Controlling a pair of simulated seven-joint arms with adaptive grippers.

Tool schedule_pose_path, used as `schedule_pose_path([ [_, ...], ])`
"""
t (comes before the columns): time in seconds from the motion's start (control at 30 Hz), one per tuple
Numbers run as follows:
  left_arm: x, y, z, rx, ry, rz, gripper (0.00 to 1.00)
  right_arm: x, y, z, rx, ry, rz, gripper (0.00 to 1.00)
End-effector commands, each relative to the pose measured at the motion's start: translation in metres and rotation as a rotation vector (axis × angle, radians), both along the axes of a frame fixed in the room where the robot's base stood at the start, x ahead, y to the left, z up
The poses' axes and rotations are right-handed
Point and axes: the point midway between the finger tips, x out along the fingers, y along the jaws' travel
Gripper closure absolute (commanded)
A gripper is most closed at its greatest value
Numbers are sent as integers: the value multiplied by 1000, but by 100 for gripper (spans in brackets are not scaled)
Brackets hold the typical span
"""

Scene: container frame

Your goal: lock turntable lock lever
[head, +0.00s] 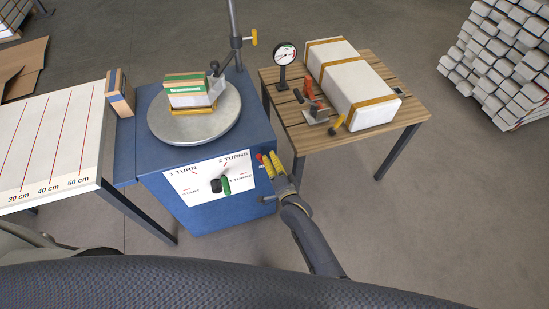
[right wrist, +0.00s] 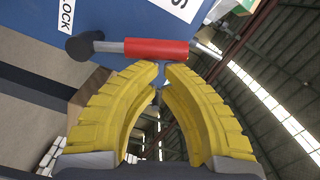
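The lock lever has a red grip (right wrist: 157,48) with a black knob at its left end and a metal rod at its right. It lies across the right wrist view, beside the blue turntable cabinet (right wrist: 110,15) with a "LOCK" label (right wrist: 66,14). My right gripper (right wrist: 161,68) has yellow fingers with tips nearly together, a narrow gap between them. The tips are just below the red grip, which is not between them; contact is unclear. In the head view, my right gripper (head: 264,160) is at the cabinet's right side. The left gripper is not in view.
The round turntable plate (head: 160,131) carries a stack of blocks (head: 188,91). A dial panel (head: 205,178) is on the cabinet front. A wooden table (head: 288,112) with a white wrapped block (head: 352,85) and gauge (head: 285,53) stands close right. A ruled board (head: 45,140) is left.

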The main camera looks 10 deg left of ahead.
Motion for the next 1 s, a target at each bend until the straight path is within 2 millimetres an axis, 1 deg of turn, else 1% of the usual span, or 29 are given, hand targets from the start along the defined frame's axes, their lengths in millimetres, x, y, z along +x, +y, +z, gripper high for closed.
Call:
schedule_pose_path([
  [0.37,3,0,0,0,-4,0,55,0,1,1,1,0,0,100],
  [0.47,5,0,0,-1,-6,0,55,1,-2,1,0,-1,0,100],
  [0.63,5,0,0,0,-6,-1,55,5,-16,8,0,-2,2,100],
  [0.77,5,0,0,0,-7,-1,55,10,-36,17,-2,-4,4,100],
  [0.8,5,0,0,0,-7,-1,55,0,-39,14,1,3,5,100],
  [1.0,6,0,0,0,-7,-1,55,-32,-58,16,0,2,4,100],
])
